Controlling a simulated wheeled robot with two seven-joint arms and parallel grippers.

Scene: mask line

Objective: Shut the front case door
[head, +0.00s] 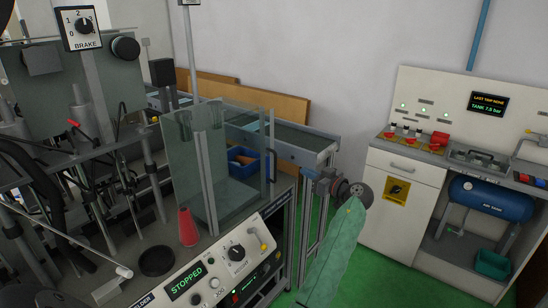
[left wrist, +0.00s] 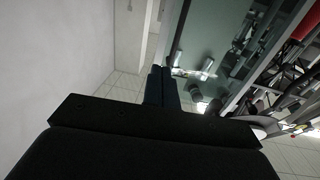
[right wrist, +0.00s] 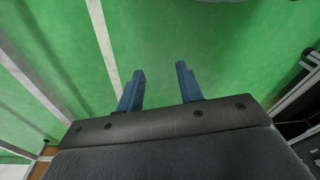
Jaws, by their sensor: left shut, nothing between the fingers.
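A clear-walled case (head: 183,150) with grey posts stands on the machine bench in the head view. One see-through pane is its front door as far as I can tell; how far it stands open is unclear. In the left wrist view, my left gripper (left wrist: 161,72) is shut and empty. A greenish clear panel (left wrist: 215,40) with a dark edge post is just ahead and right of its tips; contact cannot be told. I cannot pick this gripper out in the head view. My right gripper (right wrist: 160,76) is open and empty above green floor.
A control panel (head: 215,270) reading STOPPED is at the bench front. A red cone (head: 188,228) stands by the case. A blue bin (head: 243,163) shows behind clear panes. A conveyor (head: 295,137) runs behind. A white cabinet (head: 400,220) and blue tank (head: 490,198) are right, with green floor between.

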